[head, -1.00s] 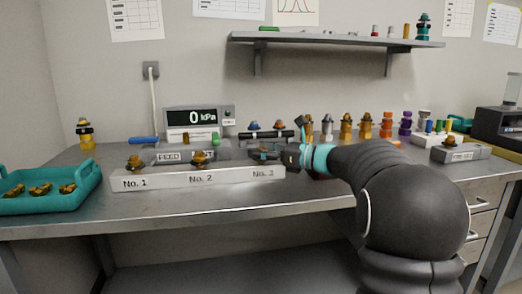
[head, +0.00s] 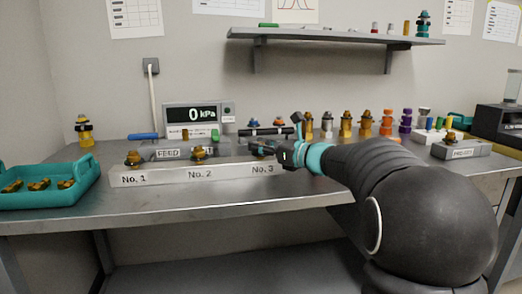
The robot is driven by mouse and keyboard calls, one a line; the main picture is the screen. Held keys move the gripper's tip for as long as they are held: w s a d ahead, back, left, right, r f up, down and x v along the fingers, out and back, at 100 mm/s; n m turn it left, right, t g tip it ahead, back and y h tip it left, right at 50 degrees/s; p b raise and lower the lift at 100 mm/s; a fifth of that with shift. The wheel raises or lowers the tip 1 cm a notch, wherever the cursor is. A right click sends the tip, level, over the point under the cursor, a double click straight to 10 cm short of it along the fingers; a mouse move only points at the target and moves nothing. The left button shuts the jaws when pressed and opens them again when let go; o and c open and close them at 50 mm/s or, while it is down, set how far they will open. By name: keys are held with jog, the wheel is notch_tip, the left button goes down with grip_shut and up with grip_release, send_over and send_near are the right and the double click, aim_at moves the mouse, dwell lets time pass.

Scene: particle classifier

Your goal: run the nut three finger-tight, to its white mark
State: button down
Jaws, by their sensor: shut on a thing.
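A long pale block (head: 225,174) on the bench front carries the labels No. 1, No. 2 and No. 3. A brass fitting (head: 134,158) stands at No. 1 and another (head: 198,153) at No. 2. My gripper (head: 262,149) reaches in from the right over the No. 3 place. It is shut on the nut there, low over the block. The nut and its white mark are hidden behind the fingers, so I cannot tell how the mark lines up.
A teal tray (head: 92,188) with several brass parts sits at the left. A gauge box (head: 196,115) reading 0 kPa stands behind the block. Several coloured fittings (head: 346,124) stand in a row at the back. A grey block (head: 462,150) is at the right.

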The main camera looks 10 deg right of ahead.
jog(key=shift+m+t+h+b, duration=0.8)
jog(key=shift+m+h+b, duration=0.1)
jog(key=shift+h, duration=0.2)
jog(key=shift+r+m+t+h, duration=0.1)
jog(key=shift+m+t+h, duration=0.2)
jog(key=shift+h, duration=0.1)
jog(key=c, duration=0.8)
grip_release()
jog(key=shift+o, duration=0.2)
jog(key=v, duration=1.2)
